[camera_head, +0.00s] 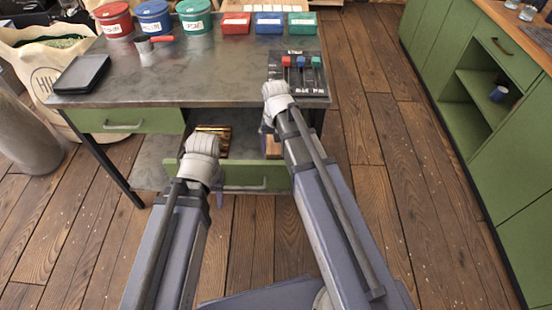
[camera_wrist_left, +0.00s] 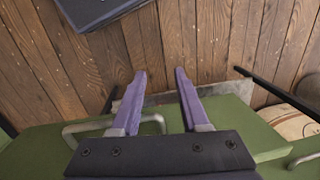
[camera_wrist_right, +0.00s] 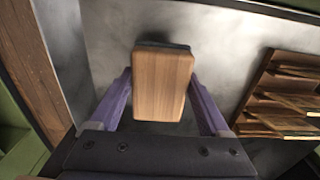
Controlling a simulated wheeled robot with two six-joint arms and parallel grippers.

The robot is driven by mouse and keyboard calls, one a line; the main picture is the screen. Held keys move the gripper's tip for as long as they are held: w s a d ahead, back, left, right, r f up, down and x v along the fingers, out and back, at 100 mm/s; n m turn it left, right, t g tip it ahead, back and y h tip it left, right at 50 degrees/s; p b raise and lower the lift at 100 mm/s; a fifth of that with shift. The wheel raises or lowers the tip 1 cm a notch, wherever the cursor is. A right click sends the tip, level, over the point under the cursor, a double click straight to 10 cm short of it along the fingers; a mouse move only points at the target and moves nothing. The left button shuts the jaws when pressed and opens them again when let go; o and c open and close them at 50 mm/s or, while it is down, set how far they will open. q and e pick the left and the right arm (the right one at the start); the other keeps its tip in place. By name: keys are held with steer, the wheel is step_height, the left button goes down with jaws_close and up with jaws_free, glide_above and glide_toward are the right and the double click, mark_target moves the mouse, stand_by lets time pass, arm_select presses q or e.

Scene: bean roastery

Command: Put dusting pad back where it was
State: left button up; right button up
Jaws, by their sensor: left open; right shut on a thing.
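The dusting pad (camera_wrist_right: 163,85) is a wooden block with a dark underside. In the right wrist view my right gripper (camera_wrist_right: 160,95) is shut on it, one finger on each side. In the head view a bit of the wooden block (camera_head: 268,145) shows left of my right arm, at the pulled-out drawer (camera_head: 235,180). Whether the pad touches the surface below is unclear. My left gripper (camera_wrist_left: 160,78) is open and empty, in front of the drawer's green front, with the drawer handle (camera_wrist_left: 85,127) close by.
A slotted wooden rack (camera_wrist_right: 285,95) lies right of the pad; it also shows in the head view (camera_head: 216,135). The metal table (camera_head: 180,85) carries buckets, colored bins, a dark tray (camera_head: 82,73) and a lever panel (camera_head: 298,75). Green cabinets (camera_head: 500,130) stand right; floor between is clear.

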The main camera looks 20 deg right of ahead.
mark_target(276, 146)
step_height(276, 146, down, 4)
steer(key=b, duration=0.3)
steer(key=shift+r+b, duration=0.2)
steer(key=shift+b, duration=0.2)
steer(key=shift+f, duration=0.1)
steer(key=o, duration=1)
step_height(276, 146, up, 12)
steer(key=p, duration=1.2)
